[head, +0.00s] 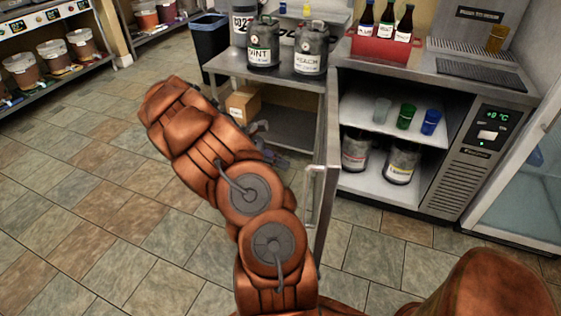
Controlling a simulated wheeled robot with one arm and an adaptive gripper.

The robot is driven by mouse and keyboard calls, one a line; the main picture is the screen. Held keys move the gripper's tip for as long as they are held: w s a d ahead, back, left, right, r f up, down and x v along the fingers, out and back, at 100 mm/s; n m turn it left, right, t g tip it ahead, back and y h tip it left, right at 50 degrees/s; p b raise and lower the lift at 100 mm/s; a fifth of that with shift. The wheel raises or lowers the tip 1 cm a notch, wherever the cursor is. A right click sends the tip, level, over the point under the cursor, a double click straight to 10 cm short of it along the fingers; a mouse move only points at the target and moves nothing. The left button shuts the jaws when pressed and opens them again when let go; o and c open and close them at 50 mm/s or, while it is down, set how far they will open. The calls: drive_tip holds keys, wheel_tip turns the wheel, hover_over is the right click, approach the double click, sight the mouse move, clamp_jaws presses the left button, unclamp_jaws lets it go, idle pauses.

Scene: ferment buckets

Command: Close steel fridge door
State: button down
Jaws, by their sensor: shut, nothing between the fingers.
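The steel fridge (466,165) stands under the counter at the right, its lit shelves exposed. Its steel door (328,165) is wide open, hinged at the left of the opening and seen nearly edge-on. The bar handle (311,192) is on the door's left-hand face. My gripper (264,142) is to the left of the door, mostly hidden behind my copper-coloured arm. Only bits of its grey fingers show; it is shut and empty. I see a gap in the picture between it and the door, but cannot judge the depth.
Inside the fridge are cups (405,115) above and jars (401,162) below. A steel table (225,64) with two grey jugs adjoins on the left, a cardboard box (243,103) on its lower shelf. A glass-door cabinet (525,180) stands far right. The tiled floor (90,190) at left is clear.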

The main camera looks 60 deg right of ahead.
sight(307, 173)
drive_tip(key=s+r+x, duration=0.1)
drive_tip(key=x, duration=0.9)
drive_tip(key=shift+r, duration=0.4)
drive_tip(key=shift+d, duration=0.2)
